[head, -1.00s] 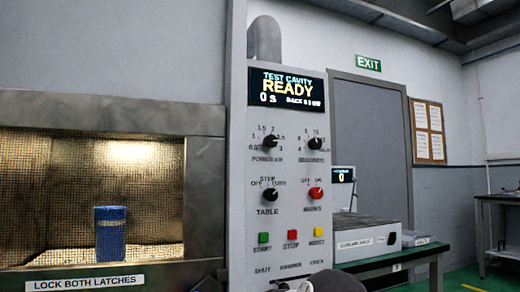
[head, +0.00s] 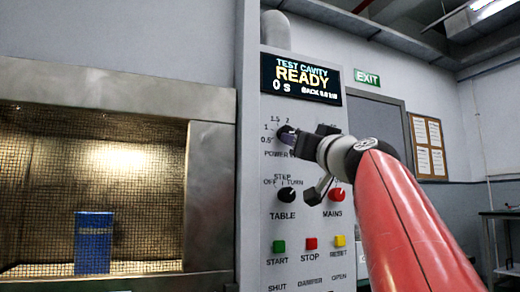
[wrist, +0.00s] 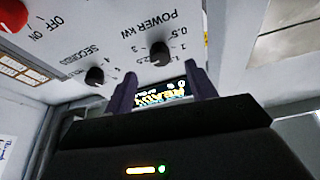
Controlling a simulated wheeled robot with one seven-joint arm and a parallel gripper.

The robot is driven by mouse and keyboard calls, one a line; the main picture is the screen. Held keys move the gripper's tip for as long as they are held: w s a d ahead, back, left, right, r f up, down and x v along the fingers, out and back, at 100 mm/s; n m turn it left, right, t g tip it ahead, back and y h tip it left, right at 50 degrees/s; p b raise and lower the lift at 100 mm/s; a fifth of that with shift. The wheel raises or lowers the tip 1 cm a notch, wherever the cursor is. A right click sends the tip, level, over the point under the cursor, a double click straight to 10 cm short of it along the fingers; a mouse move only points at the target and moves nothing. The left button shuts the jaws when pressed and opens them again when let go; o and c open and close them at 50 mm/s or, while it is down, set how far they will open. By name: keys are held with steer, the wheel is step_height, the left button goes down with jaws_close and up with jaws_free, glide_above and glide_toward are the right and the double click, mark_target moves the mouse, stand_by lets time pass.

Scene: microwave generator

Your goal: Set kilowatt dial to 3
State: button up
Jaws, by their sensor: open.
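The black kilowatt dial, labelled POWER kW, shows in the wrist view (wrist: 160,53), where the panel appears upside down. Its scale runs from 0.5 upward. I cannot read clearly where its pointer sits. My gripper (wrist: 163,82) is open, with its two dark fingers apart and the dial just beyond the gap between their tips. I see no clear contact. In the head view my gripper (head: 300,138) is in front of the upper panel and mostly hides the dial and part of its scale.
The seconds dial (wrist: 94,76) is beside the power dial. Below are the table dial (head: 287,195), red mains knob (head: 337,196) and green (head: 279,246), red (head: 311,243) and yellow (head: 340,241) buttons. The display (head: 301,78) reads READY.

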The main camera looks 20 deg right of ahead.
mark_target(287, 129)
steer(key=p+x, duration=0.4)
steer(key=x, duration=0.4)
steer(key=shift+d+r+p, duration=0.2)
steer(key=shift+r+p, duration=0.15)
steer(key=shift+p, duration=0.05)
steer(key=shift+c, duration=0.4)
steer(key=c, duration=0.9)
